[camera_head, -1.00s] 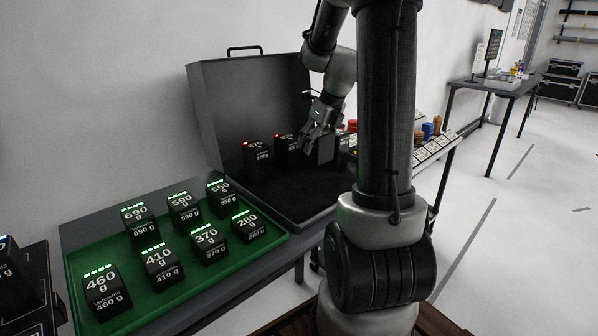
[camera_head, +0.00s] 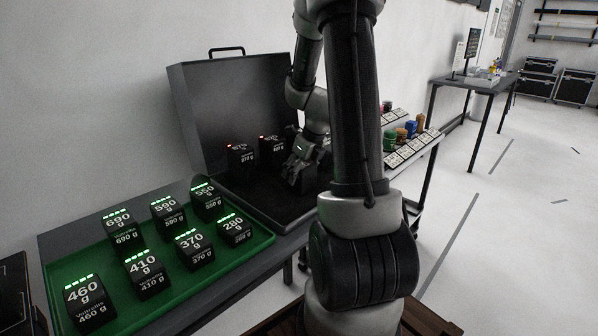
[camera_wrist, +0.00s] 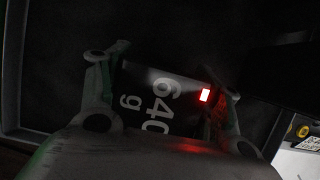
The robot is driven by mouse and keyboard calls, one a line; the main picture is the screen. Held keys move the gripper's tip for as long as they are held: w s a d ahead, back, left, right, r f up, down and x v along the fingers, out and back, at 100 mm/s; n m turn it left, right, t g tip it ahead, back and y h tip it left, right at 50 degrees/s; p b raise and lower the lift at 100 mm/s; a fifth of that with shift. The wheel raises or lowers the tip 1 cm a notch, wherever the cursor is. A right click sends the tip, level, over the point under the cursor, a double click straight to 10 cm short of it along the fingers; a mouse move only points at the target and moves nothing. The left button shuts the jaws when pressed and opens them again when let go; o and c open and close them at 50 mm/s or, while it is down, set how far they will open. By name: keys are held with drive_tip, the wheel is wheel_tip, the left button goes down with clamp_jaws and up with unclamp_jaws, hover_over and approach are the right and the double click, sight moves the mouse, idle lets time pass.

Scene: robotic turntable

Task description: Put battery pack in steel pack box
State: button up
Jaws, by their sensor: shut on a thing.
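The steel pack box (camera_head: 228,105) is a dark grey case with its lid raised, standing behind the green tray. Two battery packs with red lights stand inside it, one on the left (camera_head: 240,160) and one beside it (camera_head: 270,152). My gripper (camera_head: 302,176) is low inside the box, to the right of these packs. In the wrist view it is shut on a black battery pack (camera_wrist: 158,98) marked 640 g, with one red light, held between both fingers. Whether the held pack touches the box floor I cannot tell.
A green tray (camera_head: 262,240) at the front left holds several packs with green lights, such as the 460 g pack (camera_head: 88,300). A rack of coloured items (camera_head: 405,140) stands right of the box. A table (camera_head: 480,84) is farther back. My arm hides the box's right side.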

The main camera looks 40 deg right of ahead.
drive_tip(key=o, duration=1.9)
drive_tip(key=shift+f, duration=0.1)
